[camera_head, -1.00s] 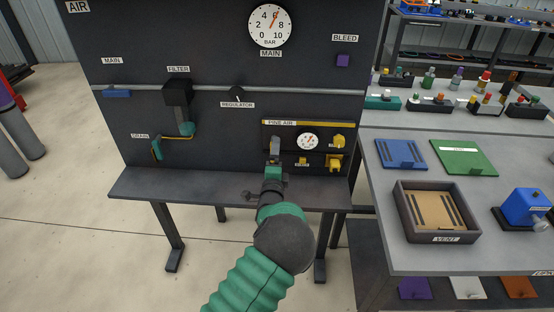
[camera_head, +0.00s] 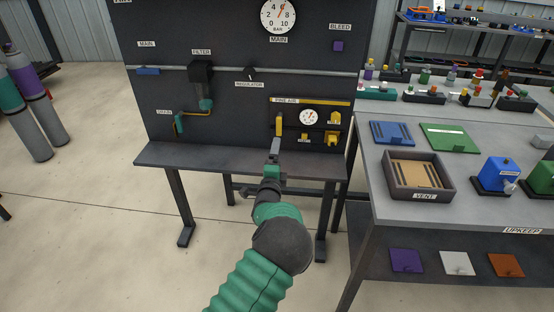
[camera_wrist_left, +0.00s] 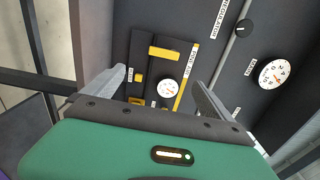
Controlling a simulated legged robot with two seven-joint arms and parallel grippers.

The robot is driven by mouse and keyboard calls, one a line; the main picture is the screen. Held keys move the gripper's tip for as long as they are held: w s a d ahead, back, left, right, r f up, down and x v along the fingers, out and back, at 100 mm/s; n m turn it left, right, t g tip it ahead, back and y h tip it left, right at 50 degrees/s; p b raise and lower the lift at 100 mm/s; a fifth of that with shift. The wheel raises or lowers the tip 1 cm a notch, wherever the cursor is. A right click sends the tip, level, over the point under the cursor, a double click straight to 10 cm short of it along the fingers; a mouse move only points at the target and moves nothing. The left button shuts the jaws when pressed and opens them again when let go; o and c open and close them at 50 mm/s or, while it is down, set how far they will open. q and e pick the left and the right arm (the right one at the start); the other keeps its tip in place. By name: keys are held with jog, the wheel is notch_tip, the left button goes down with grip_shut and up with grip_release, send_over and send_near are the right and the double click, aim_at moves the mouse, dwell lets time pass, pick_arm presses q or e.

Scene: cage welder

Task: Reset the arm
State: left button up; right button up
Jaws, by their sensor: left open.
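My left gripper (camera_head: 275,150) reaches up from the bottom of the head view on a green sleeved arm, in front of the black air board. In the left wrist view its two grey fingers (camera_wrist_left: 158,78) are spread apart with nothing between them. Beyond them is the PINE AIR panel (camera_head: 325,117), with a yellow lever (camera_head: 279,124), a small white gauge (camera_head: 308,117) and yellow fittings. The lever also shows in the left wrist view (camera_wrist_left: 163,53). The fingers look apart from the panel. My right gripper is not in view.
The board's grey shelf (camera_head: 235,161) lies below the panel. To the right stands a grey bench (camera_head: 385,210) with a VENT tray (camera_head: 420,191), blue and green plates and a blue device (camera_head: 497,174). Gas cylinders (camera_head: 38,128) stand at the left. Floor left of the board's legs is clear.

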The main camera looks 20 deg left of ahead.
pick_arm(q)
jog(key=s+d+r+n+g+h+p, duration=0.1)
jog(key=s+d+n+g+p, duration=0.2)
jog(key=s, duration=1)
jog(key=s+d+r+n+g+h+p, duration=0.1)
jog(key=s+d+n+g+p, duration=0.3)
jog(key=s, duration=1)
jog(key=s+d+r+n+g+h+p, duration=0.1)
jog(key=s+n+g+p, duration=0.4)
jog(key=s, duration=0.9)
jog(key=d+n+g+h, duration=0.1)
jog(key=d+n+g, duration=0.1)
jog(key=n, duration=0.1)
jog(key=shift+s+d+r+g+h, duration=0.2)
jog(key=shift+d+r+g+h, duration=0.1)
jog(key=shift+d+g, duration=0.1)
jog(key=shift+a, duration=0.2)
